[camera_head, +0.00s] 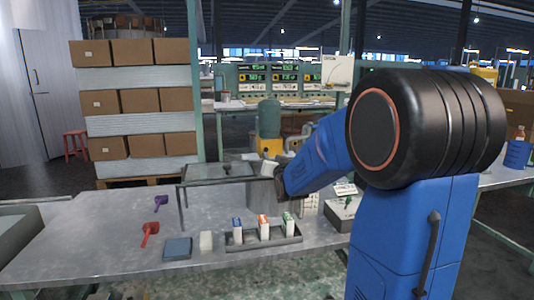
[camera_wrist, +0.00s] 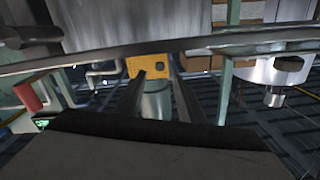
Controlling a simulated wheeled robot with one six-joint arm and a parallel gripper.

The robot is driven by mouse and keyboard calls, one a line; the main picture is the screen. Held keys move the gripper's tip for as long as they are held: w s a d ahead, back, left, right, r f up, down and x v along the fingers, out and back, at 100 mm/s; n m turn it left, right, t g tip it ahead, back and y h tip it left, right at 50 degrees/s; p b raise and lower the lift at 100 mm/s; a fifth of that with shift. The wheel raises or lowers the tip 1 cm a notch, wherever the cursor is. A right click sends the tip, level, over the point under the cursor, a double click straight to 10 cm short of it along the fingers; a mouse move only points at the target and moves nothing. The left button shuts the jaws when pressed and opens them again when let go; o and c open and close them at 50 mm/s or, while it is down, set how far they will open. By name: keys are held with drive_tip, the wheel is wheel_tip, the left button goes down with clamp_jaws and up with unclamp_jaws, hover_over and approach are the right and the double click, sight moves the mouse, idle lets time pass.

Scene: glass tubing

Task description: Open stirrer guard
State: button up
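What looks like the stirrer guard (camera_head: 215,172) is a clear panel in a thin dark frame on the grey bench, left of my arm. Its top lies about level and its legs reach down to the bench. My gripper (camera_head: 263,168) is at the guard's right end, partly hidden by my wrist. In the wrist view my gripper (camera_wrist: 158,73) shows two dark fingers apart with nothing clearly between them. A dark bar (camera_wrist: 200,43), possibly the guard's frame, crosses just beyond the fingertips. I cannot tell whether they touch it.
A tray (camera_head: 262,240) with several small cartons stands at the bench front. A blue pad (camera_head: 177,249), a white block (camera_head: 206,241), a red scoop (camera_head: 150,233) and a purple scoop (camera_head: 160,202) lie to its left. Stacked boxes (camera_head: 133,100) stand behind. The bench's front left is clear.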

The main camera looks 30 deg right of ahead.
sight(266, 151)
drive_tip(key=x, duration=0.8)
drive_tip(key=shift+w+d, duration=0.1)
drive_tip(key=shift+w, duration=0.2)
drive_tip(key=shift+c, duration=0.5)
clamp_jaws()
